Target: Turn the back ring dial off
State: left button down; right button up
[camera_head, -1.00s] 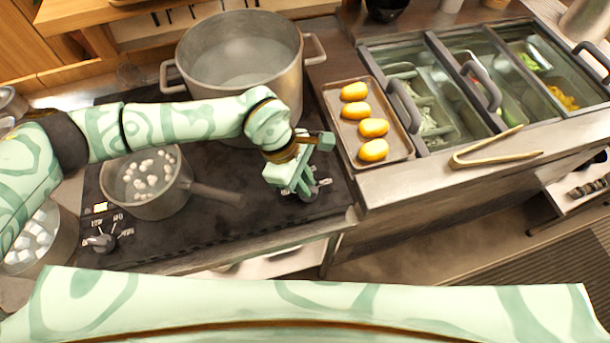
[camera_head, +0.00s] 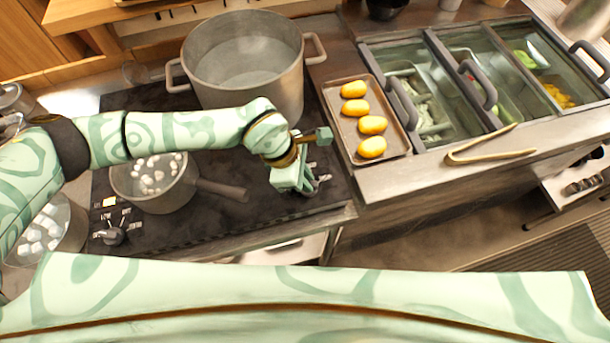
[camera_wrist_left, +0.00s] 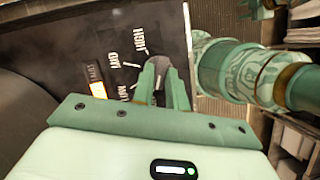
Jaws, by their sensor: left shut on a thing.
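My left gripper (camera_head: 303,187) is at the dial at the right end of the black stove top (camera_head: 225,222). In the left wrist view its two green fingers (camera_wrist_left: 164,88) are shut on the sides of this dark dial (camera_wrist_left: 161,66). LOW, MID and HIGH marks (camera_wrist_left: 122,60) lie around the dial, and a small yellow light (camera_wrist_left: 97,90) glows beside them. The fingers hide much of the dial, so I cannot tell its exact setting. Another dial (camera_head: 114,236) sits at the stove's left front.
A large pot of liquid (camera_head: 250,95) stands at the stove's back. A saucepan with white pieces (camera_head: 150,200) stands in front, its handle pointing right. A tray of yellow items (camera_head: 394,150), lidded bins (camera_head: 425,48) and tongs (camera_head: 490,157) are to the right.

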pick_arm(q)
jog(key=c, duration=1.4)
grip_release()
jog(key=v, duration=1.6)
jog(key=shift+r, duration=0.2)
